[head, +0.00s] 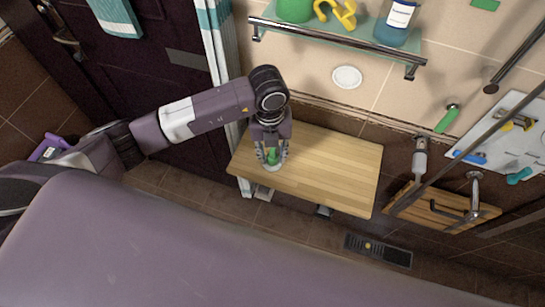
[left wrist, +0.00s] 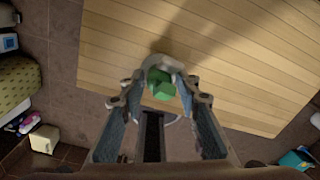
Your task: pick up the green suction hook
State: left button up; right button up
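The green suction hook (head: 272,157) stands near the left front edge of the wooden bench top (head: 335,165), with a pale round base showing beneath it. In the left wrist view, its green body (left wrist: 161,84) is between my left fingertips. My left gripper (head: 271,154) points down over the hook, its fingers on either side of it. It looks open, with gaps beside the green part; the fingers partly hide the base. It also shows in the left wrist view (left wrist: 162,88). My right gripper is not in view.
A glass shelf (head: 340,32) with a rail hangs above the bench, holding a green container (head: 294,8), a yellow item (head: 337,13) and a blue bottle (head: 396,22). A striped towel (head: 217,50) hangs left of the bench. The bench top right of the gripper is clear.

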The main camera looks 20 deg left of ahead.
aim_at(271, 160)
pick_arm(q)
grip_shut()
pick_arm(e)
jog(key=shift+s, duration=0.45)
pick_arm(q)
jog(key=shift+s+r+b, duration=0.1)
jog(key=shift+r+b, duration=0.05)
jog(key=shift+b, duration=0.25)
jog(key=shift+r+b, duration=0.35)
jog(key=r+b, duration=0.1)
jog(key=r, duration=0.1)
jog(key=s+r+b, duration=0.1)
jog(key=r, duration=0.2)
jog(key=shift+r, duration=0.35)
pick_arm(e)
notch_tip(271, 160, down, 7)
jog(key=b, duration=0.3)
pick_arm(q)
jog(key=s+p, duration=0.8)
jog(key=s, duration=1)
jog(key=shift+s+a+r+p, duration=0.2)
jog(key=shift+s+a+p, duration=0.1)
jog(key=shift+s+p, duration=0.1)
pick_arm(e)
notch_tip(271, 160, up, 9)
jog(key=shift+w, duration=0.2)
